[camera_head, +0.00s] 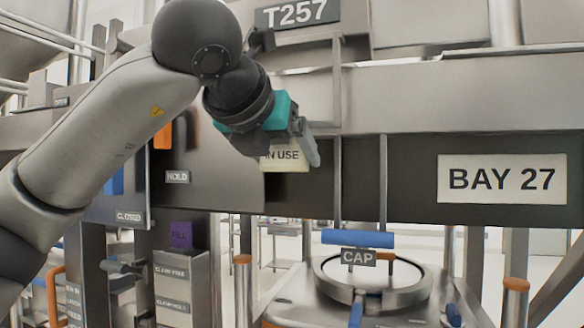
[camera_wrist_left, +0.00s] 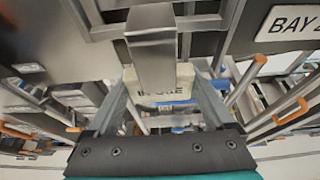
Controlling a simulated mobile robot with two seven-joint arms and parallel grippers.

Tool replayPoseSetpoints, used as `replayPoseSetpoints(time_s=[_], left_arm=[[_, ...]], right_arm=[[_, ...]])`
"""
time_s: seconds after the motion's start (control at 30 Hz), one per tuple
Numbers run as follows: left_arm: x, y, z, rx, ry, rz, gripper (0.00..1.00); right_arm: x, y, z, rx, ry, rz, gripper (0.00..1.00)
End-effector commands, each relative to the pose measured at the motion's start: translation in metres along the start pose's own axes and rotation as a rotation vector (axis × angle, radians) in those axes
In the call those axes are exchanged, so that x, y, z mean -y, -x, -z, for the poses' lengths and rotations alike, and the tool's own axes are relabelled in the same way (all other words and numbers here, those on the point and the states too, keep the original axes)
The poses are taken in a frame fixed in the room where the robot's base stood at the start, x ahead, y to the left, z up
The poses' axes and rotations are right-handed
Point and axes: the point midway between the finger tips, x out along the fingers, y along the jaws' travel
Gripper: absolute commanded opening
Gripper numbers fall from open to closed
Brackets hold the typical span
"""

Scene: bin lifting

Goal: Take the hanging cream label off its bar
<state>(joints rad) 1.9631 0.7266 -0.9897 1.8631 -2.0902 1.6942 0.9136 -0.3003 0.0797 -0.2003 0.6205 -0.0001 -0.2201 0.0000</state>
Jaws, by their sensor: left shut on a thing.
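The cream label, reading IN USE, (camera_head: 285,158) is in the middle of the head view, in front of a dark panel. My left gripper (camera_head: 302,146) reaches it from above left and is shut on it. In the left wrist view, the label (camera_wrist_left: 184,82) lies between the two fingers of the gripper (camera_wrist_left: 168,98), which flank its sides. A square metal bar (camera_wrist_left: 152,50) covers part of the label there. The bar is hidden in the head view, so I cannot tell how the label sits on it. My right gripper is not in view.
The BAY 27 sign (camera_head: 502,179) is on the crossbeam at right. A blue handle (camera_head: 357,238) hangs on two rods above the round CAP lid (camera_head: 400,290). A HOLD plate (camera_head: 178,177) and an orange tag (camera_head: 164,134) are left of the label.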

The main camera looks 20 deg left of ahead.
Motion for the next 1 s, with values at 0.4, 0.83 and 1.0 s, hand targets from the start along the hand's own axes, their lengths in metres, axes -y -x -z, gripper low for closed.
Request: replayPoseSetpoints(time_s=[0.4,0.83,1.0], left_arm=[[0.0,0.102,0.044,0.007,-0.001,0.0,0.43],[0.0,0.133,0.049,0.001,0.001,0.0,0.43],[0.0,0.133,0.048,0.001,0.001,0.0,0.43]], right_arm=[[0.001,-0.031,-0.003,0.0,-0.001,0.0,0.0],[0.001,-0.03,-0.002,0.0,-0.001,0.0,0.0],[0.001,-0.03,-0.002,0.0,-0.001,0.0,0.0]])
